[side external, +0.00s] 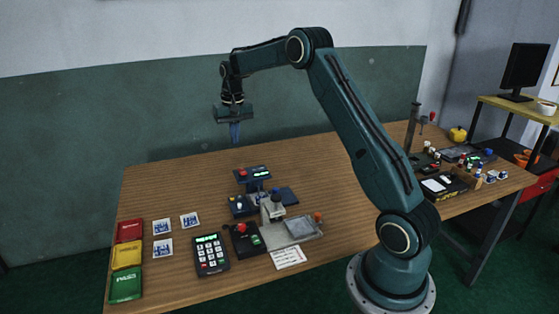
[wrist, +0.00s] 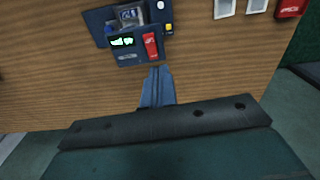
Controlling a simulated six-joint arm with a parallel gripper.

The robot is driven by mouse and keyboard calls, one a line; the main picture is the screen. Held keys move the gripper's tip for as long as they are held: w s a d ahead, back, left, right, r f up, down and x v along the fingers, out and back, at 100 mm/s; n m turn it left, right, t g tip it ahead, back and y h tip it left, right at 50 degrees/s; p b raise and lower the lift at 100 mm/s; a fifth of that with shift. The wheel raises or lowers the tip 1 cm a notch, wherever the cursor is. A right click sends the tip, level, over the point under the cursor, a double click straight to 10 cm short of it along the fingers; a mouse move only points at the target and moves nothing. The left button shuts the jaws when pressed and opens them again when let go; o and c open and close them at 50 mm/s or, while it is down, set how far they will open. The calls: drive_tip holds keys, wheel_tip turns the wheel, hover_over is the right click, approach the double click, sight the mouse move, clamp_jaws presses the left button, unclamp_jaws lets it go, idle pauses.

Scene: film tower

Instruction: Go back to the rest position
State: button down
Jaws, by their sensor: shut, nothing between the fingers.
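My gripper (side external: 235,132) hangs high over the back left part of the wooden table, fingers pointing down. Its blue fingers are together with nothing between them. In the wrist view the closed fingers (wrist: 157,88) show at the middle, above the dark gripper body. The gripper is apart from everything on the table. My arm reaches from its base at the right, up and over to the left.
Below stands a dark blue device (side external: 252,174) with a small green display. A keypad (side external: 210,254), a red-button box (side external: 245,238), a grey fixture (side external: 302,229), photo cards (side external: 163,247) and red, yellow and green trays (side external: 126,254) lie nearer the front. The table's middle right is clear.

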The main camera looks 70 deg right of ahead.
drive_tip(key=s+a+r+n+t, duration=0.2)
drive_tip(key=s+a+r+n, duration=0.2)
drive_tip(key=s+a+r, duration=1)
drive_tip(key=s+a+f+n+t, duration=0.1)
drive_tip(key=s+a+n, duration=0.1)
drive_tip(key=s+a, duration=0.4)
drive_tip(key=s+a+f+n+t, duration=0.1)
drive_tip(key=s+a, duration=0.5)
drive_tip(key=s, duration=0.7)
drive_tip(key=shift+a+f+n+t, duration=0.15)
drive_tip(key=shift+n+t, duration=0.45)
